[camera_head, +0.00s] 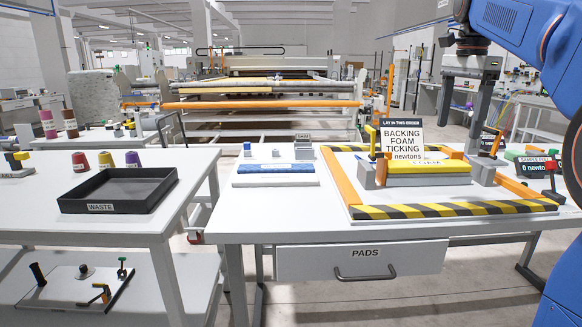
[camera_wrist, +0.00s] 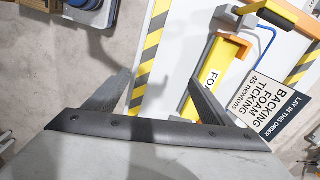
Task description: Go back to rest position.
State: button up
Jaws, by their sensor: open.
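My gripper (camera_head: 457,136) hangs from the blue arm at the upper right of the head view, fingers pointing down. It is open, and I see nothing between its fingers. It is above the right part of the work table, over or behind the yellow block labelled FOAM in the wrist view. In the wrist view the gripper (camera_wrist: 160,80) has its two fingers spread apart. The yellow block (camera_head: 428,176) sits inside a frame with orange and yellow-black striped sides (camera_head: 455,208). The frame also shows in the wrist view (camera_wrist: 150,58).
A sign (camera_head: 402,136) reading BACKING FOAM TICKING stands behind the block. Grey clamps (camera_head: 366,174) flank it. A blue pad (camera_head: 275,168) lies on the table's left. A black WASTE tray (camera_head: 118,190) sits on the left table. A PADS drawer (camera_head: 362,261) is below. A quilting machine stands behind.

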jog(key=s+a+f+n+t, duration=0.1)
jog(key=s+a+f+n, duration=0.2)
jog(key=s+f, duration=0.6)
jog(key=s+a+f+n+t, duration=0.2)
jog(key=s+a+f+n, duration=0.2)
jog(key=s+f+n, duration=0.3)
jog(key=s+a+f+n+t, duration=0.1)
jog(key=s+a+f+n, duration=0.3)
jog(key=s+f, duration=0.9)
notch_tip(320, 180, down, 6)
jog(key=shift+f+n, duration=0.2)
jog(key=shift+n, duration=0.7)
